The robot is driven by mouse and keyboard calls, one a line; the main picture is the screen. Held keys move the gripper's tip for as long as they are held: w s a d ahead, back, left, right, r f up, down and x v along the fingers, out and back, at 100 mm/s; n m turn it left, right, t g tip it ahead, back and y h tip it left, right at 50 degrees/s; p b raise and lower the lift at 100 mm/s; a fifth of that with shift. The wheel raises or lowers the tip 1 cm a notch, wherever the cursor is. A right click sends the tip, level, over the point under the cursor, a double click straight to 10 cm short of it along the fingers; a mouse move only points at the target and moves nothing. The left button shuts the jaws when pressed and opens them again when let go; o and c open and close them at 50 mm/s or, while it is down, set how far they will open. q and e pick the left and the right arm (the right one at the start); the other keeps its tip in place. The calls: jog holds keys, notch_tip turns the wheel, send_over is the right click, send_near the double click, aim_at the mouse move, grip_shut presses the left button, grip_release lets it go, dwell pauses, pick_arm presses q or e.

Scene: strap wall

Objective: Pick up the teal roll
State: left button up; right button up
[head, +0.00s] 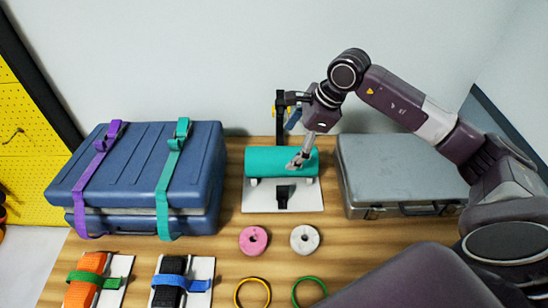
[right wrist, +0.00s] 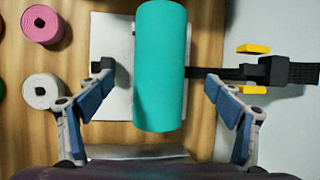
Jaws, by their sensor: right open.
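The teal roll (head: 268,161) lies sideways on a white stand board (head: 257,206) at the back middle of the wooden table. It also shows in the right wrist view (right wrist: 160,70), running lengthwise between my open fingers. My right gripper (head: 300,160) is over the right part of the roll in the head view. In the right wrist view its two fingers (right wrist: 157,95) are spread wide, one on each side of the roll, with gaps to it. Whether the fingertips reach down beside the roll is hard to tell. My left gripper is not in view.
A blue case (head: 140,170) with purple and teal straps stands left; a grey case (head: 395,165) stands right. A black post (head: 281,115) rises behind the roll. Pink (head: 253,240) and white (head: 304,239) rolls, yellow (head: 252,292) and green (head: 309,291) rings lie in front.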

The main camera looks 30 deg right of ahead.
aim_at(284, 153)
jog(key=p+x, duration=0.1)
jog(key=x, duration=0.2)
jog(key=shift+s+f, duration=0.15)
jog(key=shift+f, duration=0.35)
jog(key=shift+w+a+f+p, duration=0.25)
jog(key=shift+w+p, duration=0.05)
jog(key=shift+w, duration=0.05)
jog(key=p+x, duration=0.2)
jog(key=x, duration=0.1)
jog(key=shift+a+f, duration=0.15)
jog(key=shift+f, duration=0.05)
jog(key=shift+w+a+f, duration=0.1)
jog(key=shift+w+f, duration=0.15)
jog(key=shift+f, duration=0.25)
jog(key=c, duration=1.3)
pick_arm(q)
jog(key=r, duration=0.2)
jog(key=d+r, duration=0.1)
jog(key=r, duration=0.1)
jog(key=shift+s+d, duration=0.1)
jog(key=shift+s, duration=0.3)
pick_arm(e)
jog(key=shift+c, duration=0.2)
jog(key=shift+r, duration=0.15)
